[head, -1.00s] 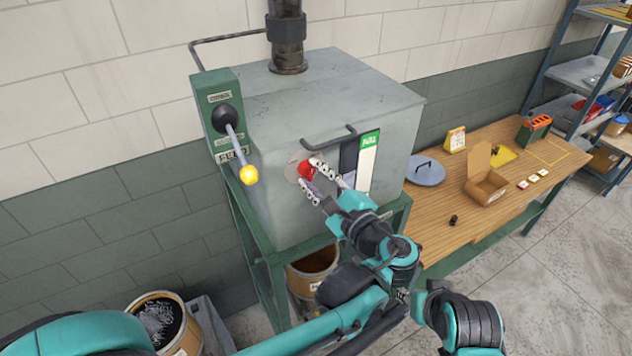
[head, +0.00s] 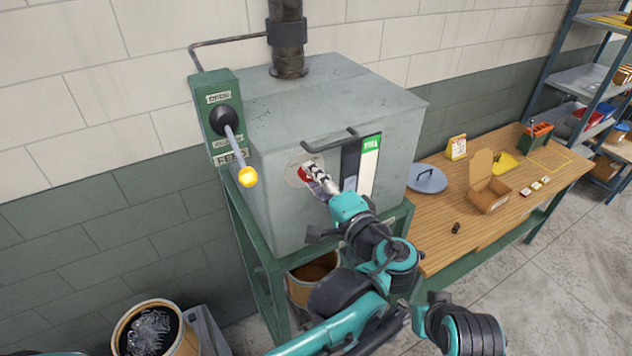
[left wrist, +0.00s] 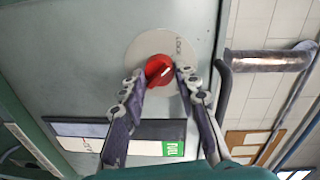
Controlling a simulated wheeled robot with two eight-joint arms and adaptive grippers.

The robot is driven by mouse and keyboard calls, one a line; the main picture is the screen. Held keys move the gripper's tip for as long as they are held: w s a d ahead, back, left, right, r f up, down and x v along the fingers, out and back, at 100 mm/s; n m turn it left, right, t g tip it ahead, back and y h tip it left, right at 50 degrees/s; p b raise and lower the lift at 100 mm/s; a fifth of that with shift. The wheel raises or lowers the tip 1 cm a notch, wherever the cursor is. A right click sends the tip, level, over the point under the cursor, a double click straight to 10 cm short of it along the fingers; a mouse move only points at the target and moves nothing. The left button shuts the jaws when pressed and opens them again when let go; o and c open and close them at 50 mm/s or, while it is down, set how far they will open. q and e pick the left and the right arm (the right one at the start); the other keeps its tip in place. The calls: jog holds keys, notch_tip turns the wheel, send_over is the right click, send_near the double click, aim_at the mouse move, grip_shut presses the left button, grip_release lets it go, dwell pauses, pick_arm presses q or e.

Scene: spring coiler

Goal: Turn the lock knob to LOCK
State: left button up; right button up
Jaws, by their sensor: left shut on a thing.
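The red lock knob (head: 303,173) sits on a round pale plate (head: 293,168) on the front of the grey machine box (head: 275,205). In the left wrist view the knob (left wrist: 159,70) lies between the fingertips of my left gripper (left wrist: 160,75), which is shut on it. A white mark runs along the knob's right part. The word LOCK (left wrist: 179,47) is printed on the plate, above and to the right of the knob. In the head view my left gripper (head: 313,176) partly covers the knob. My right gripper is not in view.
A lever with a yellow ball (head: 247,177) hangs from a green panel left of the box. A bar handle (head: 330,141) and a window strip (head: 360,165) are close to my gripper. A wooden bench (head: 440,235) with small items stands to the right.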

pick_arm(q)
jog(key=shift+w+r+n, duration=0.15)
jog(key=shift+r+n, duration=0.05)
jog(key=shift+n, duration=0.1)
dwell(0.4)
jog(key=o, duration=1.2)
jog(key=shift+c, duration=0.2)
jog(key=shift+w+a+f, duration=0.1)
jog(key=shift+w+f, duration=0.05)
